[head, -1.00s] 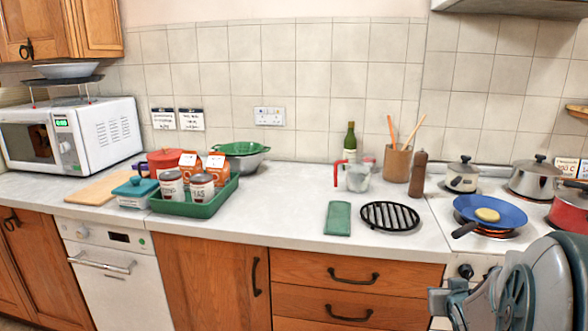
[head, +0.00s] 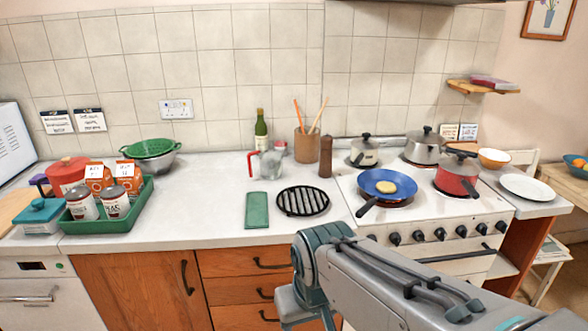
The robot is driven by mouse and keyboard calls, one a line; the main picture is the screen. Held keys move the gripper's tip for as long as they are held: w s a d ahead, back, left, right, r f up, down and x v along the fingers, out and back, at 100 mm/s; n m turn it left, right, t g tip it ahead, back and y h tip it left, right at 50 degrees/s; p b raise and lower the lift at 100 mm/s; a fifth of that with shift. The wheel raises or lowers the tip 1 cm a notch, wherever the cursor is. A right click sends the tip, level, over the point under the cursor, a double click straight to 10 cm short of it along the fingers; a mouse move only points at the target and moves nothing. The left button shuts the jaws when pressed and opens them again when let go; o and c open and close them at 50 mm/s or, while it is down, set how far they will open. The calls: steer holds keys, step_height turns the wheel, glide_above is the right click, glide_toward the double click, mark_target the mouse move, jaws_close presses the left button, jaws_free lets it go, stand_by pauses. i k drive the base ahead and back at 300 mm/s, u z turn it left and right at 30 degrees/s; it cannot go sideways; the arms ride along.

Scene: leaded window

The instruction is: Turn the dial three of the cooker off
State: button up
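The white cooker (head: 345,183) stands at the right end of the counter. A row of several black dials (head: 440,234) runs along its front panel. Dial three, counted from the left, is probably the dial (head: 418,236) near the row's middle; I cannot read any markings or its setting. My arm crosses the lower middle and right of the head view, in front of the cooker's lower left front. My gripper is not in view, so whether it is open or shut does not show.
A blue frying pan (head: 376,188) with yellow food sits front left on the hob, its handle reaching toward the front edge. A black rack (head: 303,201) and green cloth (head: 257,210) lie on the counter.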

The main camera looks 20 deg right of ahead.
mark_target(418, 235)
steer(key=z, duration=1.4)
